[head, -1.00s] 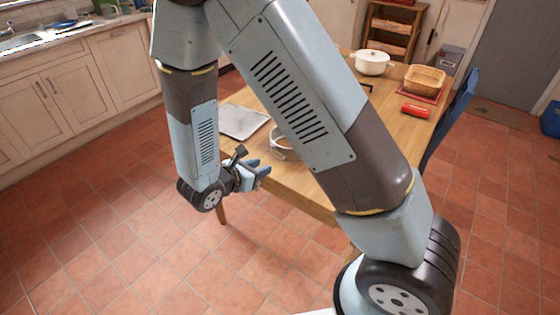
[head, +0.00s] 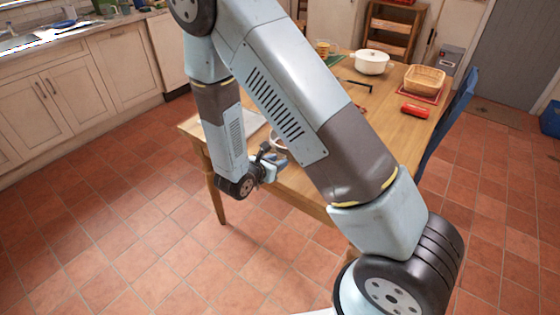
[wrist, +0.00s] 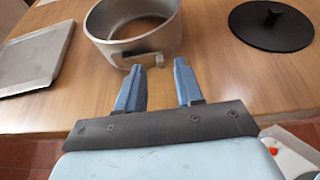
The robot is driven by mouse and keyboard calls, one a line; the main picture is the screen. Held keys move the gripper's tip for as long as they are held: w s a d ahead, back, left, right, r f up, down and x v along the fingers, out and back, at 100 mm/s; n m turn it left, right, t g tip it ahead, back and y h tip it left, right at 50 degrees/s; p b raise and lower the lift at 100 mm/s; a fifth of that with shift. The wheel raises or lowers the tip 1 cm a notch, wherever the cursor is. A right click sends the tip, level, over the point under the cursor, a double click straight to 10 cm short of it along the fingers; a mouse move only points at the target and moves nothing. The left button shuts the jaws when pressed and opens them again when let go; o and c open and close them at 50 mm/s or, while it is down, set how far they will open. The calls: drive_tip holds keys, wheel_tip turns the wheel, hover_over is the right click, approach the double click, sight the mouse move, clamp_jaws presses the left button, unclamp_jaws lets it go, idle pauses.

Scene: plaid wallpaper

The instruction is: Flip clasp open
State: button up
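A grey metal round pan ring (wrist: 112,42), like a springform ring, stands on the wooden table. Its clasp (wrist: 134,59) is on the near side of the wall, with a small light end at its right. I cannot tell clearly whether the clasp is open or closed. My gripper (wrist: 159,66) has its two blue fingers spread, with nothing between them. The fingertips are just in front of the clasp at the table's near edge. In the head view my gripper (head: 281,160) is at the table edge, and the ring (head: 277,142) is mostly hidden by my arm.
A flat grey tray (wrist: 36,58) lies left of the ring, and a black lid with a knob (wrist: 270,25) lies right. Farther back are a white pot (head: 371,63), a wicker basket (head: 425,79) and a red object (head: 415,111). A blue chair (head: 452,118) stands at the right.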

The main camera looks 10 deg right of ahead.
drive_tip(key=shift+x, duration=0.95)
drive_tip(key=shift+c, duration=0.5)
clamp_jaws()
